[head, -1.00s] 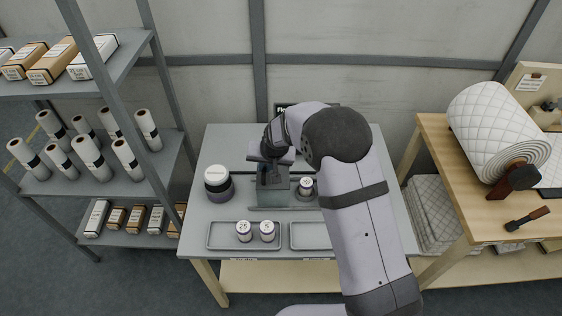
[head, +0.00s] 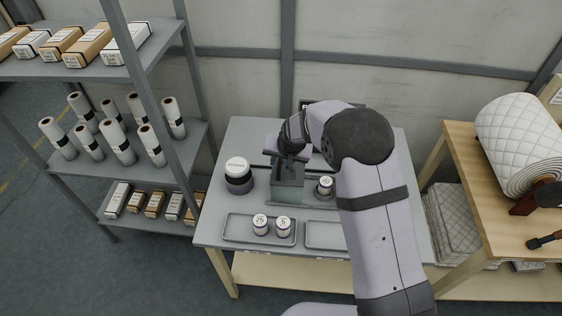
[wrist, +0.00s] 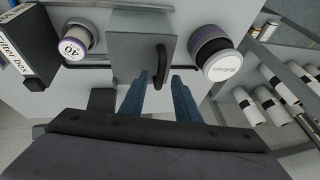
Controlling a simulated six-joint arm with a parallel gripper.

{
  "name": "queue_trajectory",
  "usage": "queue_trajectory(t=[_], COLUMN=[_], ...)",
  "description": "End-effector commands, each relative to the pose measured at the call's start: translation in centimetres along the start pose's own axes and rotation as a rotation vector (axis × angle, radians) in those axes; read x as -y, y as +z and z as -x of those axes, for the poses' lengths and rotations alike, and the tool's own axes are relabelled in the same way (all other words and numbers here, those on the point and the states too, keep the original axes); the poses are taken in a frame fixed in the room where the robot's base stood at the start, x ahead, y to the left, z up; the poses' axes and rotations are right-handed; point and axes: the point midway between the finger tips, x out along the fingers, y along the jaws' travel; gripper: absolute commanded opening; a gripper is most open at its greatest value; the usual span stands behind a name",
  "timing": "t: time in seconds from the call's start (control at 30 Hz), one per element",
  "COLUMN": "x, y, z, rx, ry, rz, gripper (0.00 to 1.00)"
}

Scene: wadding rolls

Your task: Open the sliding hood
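The sliding hood (wrist: 130,40) is a grey box with a dark upright bar handle (wrist: 161,66) on the face toward me in the wrist view. In the head view the hood (head: 287,192) stands mid-table, partly covered by my gripper (head: 287,150). My gripper (wrist: 160,92) shows two blue fingers in the wrist view, apart and with nothing between them. The fingertips lie just below the handle's lower end in the picture, one on each side. I cannot tell whether they touch the hood. What is inside the hood is hidden.
A white-lidded jar (head: 238,175) stands left of the hood, and a weight labelled canister (head: 324,187) right. Two canisters (head: 260,222) sit in the left tray (head: 232,230); the right tray (head: 325,235) looks empty. A dark filter box (wrist: 25,45) stands left in the wrist view.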

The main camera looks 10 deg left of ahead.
Motion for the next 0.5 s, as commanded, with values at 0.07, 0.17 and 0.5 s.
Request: queue_trajectory(t=[0.07, 0.17, 0.5], x=[0.0, 0.0, 0.0], y=[0.0, 0.0, -0.1], z=[0.6, 1.5, 5.4], rx=[-0.003, -0.004, -0.005], ry=[-0.001, -0.001, -0.002], rz=[0.000, 0.000, -0.001], gripper=[0.29, 0.29, 0.29])
